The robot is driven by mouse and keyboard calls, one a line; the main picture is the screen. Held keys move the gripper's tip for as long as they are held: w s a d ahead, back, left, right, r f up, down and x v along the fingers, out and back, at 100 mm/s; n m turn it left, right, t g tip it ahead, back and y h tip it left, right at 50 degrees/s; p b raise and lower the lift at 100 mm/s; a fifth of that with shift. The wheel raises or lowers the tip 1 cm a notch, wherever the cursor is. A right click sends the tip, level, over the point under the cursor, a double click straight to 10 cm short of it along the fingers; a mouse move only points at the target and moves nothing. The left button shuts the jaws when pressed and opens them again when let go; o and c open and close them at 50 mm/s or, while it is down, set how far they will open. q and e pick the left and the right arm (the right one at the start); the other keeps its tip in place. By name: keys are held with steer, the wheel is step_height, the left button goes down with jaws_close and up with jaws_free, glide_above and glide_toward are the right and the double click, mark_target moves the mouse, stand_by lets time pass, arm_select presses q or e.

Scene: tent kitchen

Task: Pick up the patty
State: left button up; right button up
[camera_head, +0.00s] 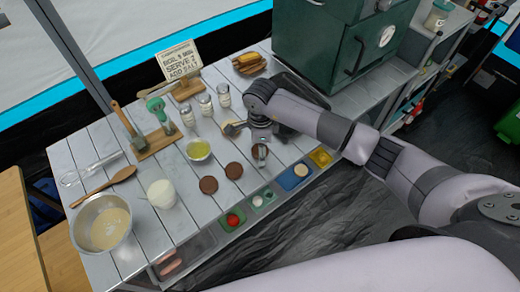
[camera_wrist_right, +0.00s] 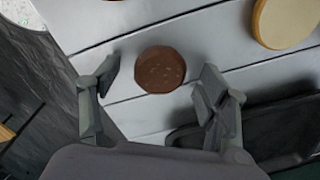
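Three brown round patties lie on the grey plank table: one at the left (camera_head: 208,185), one in the middle (camera_head: 234,171), and one at the right (camera_head: 260,152), partly hidden by my right gripper. My right gripper (camera_head: 259,146) points down over the right patty. In the right wrist view, a patty (camera_wrist_right: 160,70) lies flat between and slightly beyond the two spread fingers (camera_wrist_right: 162,84). Both fingers are apart from it, and the gripper is open and empty. My left gripper is not in view.
A pale round bun (camera_wrist_right: 287,20) lies beside the patty. A bowl of yellow-green sauce (camera_head: 198,149), shakers (camera_head: 205,106) and a white cup (camera_head: 162,193) stand nearby. Ingredient bins (camera_head: 233,219) line the front edge; a green oven (camera_head: 340,40) stands behind.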

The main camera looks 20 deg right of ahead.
steer(key=c, duration=1.2)
steer(key=shift+o, duration=0.2)
steer(key=shift+r, duration=0.1)
